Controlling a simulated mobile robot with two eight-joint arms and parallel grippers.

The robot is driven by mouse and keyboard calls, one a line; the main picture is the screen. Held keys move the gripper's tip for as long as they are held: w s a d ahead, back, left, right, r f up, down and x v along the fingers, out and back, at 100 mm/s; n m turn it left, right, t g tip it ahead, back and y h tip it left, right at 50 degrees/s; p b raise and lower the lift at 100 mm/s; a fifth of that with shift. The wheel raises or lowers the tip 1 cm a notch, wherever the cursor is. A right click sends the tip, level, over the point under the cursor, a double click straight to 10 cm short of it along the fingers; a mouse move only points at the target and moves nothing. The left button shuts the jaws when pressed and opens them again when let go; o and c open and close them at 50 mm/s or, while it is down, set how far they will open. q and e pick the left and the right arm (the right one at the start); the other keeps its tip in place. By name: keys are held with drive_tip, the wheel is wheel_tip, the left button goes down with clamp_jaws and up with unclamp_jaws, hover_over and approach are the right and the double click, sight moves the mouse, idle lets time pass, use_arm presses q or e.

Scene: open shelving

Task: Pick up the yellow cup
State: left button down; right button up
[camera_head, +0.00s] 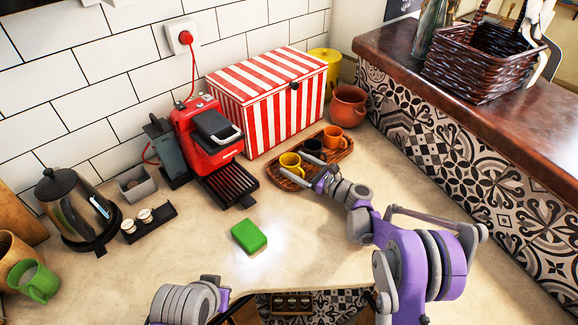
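The yellow cup (290,164) stands upright at the near left end of a wooden tray (344,155) on the counter. My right gripper (301,169) reaches in from the right, close beside the yellow cup. Its fingers look apart, one on the near side of the cup and one on the far side. I cannot tell whether they touch it. A black cup (313,146) and an orange cup (335,137) stand behind it on the tray. Part of my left arm shows at the bottom; its gripper is out of view.
A red coffee machine (206,130) and a red-striped box (266,92) stand behind the tray's left side. A brown pot (348,103) is behind the tray. A green block (249,236) lies in front. A raised tiled ledge (470,160) borders the right.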

drive_tip(key=c, duration=1.2)
drive_tip(key=shift+o, duration=0.2)
drive_tip(key=shift+r, duration=0.1)
